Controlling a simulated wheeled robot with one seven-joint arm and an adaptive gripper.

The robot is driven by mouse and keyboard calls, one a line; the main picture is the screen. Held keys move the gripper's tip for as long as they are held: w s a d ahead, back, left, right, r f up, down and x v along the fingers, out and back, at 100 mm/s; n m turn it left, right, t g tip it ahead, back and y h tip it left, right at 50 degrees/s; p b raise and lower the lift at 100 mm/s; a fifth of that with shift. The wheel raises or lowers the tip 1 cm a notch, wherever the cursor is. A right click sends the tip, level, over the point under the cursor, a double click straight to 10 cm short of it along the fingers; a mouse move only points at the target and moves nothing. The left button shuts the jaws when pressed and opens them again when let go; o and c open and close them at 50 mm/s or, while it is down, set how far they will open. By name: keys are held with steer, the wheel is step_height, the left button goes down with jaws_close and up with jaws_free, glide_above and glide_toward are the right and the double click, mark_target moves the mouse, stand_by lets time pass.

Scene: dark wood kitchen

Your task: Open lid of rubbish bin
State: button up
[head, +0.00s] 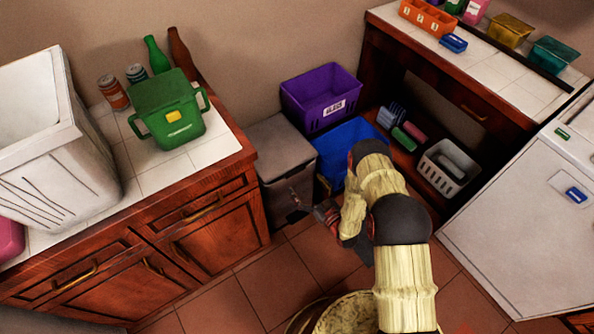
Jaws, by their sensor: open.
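A grey rubbish bin (272,152) stands on the floor between the left cabinet and a blue bin. Its flat lid looks shut. My arm reaches in from the lower right, and my gripper (304,202) is at the bin's front, below the lid's front edge. The gripper is open and appears empty. It is small in the view and partly dark against the bin, so I cannot tell whether its fingers touch the bin. My wrist hides part of the blue bin.
A blue bin (344,144) and a purple crate (321,93) stand right of the grey bin. The left counter (160,176) holds a green container (168,108) and a large white bin (55,145). A white cabinet (515,220) stands right. Tiled floor (235,300) is clear in front.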

mark_target(295, 172)
steer(key=b+x, duration=0.2)
steer(key=x, duration=0.5)
steer(key=shift+w+a, duration=0.15)
steer(key=shift+c, duration=0.3)
steer(key=shift+w+r, duration=0.1)
steer(key=shift+r, duration=0.05)
steer(key=c, duration=1.6)
steer(key=shift+r, duration=0.1)
